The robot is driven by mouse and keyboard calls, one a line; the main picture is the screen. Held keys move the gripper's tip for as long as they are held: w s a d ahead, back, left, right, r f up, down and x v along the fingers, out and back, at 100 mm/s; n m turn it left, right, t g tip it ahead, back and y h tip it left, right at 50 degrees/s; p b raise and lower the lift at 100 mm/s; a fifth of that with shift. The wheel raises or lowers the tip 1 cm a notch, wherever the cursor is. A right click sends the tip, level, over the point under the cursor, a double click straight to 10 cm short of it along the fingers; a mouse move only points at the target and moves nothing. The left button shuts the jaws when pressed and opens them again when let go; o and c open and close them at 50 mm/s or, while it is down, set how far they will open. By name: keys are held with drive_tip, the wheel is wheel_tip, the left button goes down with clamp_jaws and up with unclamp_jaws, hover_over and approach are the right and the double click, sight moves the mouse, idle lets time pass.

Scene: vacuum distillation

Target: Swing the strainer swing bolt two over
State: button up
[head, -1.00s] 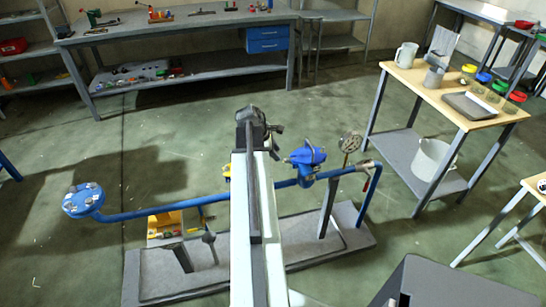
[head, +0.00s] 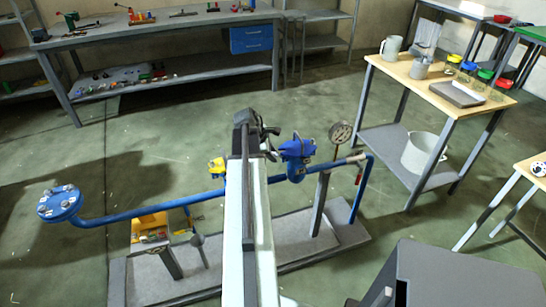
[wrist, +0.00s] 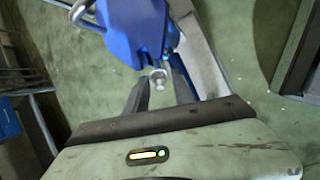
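The blue strainer (head: 297,152) sits on the blue pipe, just right of my gripper (head: 262,130) in the head view. In the wrist view the strainer's blue body (wrist: 135,28) fills the upper middle. A small metal swing bolt with a rounded end (wrist: 158,79) hangs below it; I cannot tell which numbered bolt it is. My gripper (wrist: 159,92) is open, with one dark finger on each side of the bolt's end. No contact between fingers and bolt is clear. The other swing bolts are not clear.
A pressure gauge (head: 341,132) stands right of the strainer. A wooden-topped table (head: 405,72) stands at the right. Floor between the benches is clear.

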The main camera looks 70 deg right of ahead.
clamp_jaws()
drive_tip(key=shift+s+d+r+t+y+p, duration=0.15)
drive_tip(key=shift+r+p, duration=0.1)
drive_tip(key=shift+p, duration=0.15)
drive_tip(key=shift+s+r+t+y+p, duration=0.15)
drive_tip(key=shift+r+p, duration=0.1)
drive_tip(key=shift+p, duration=0.15)
drive_tip(key=shift+f, duration=0.15)
unclamp_jaws()
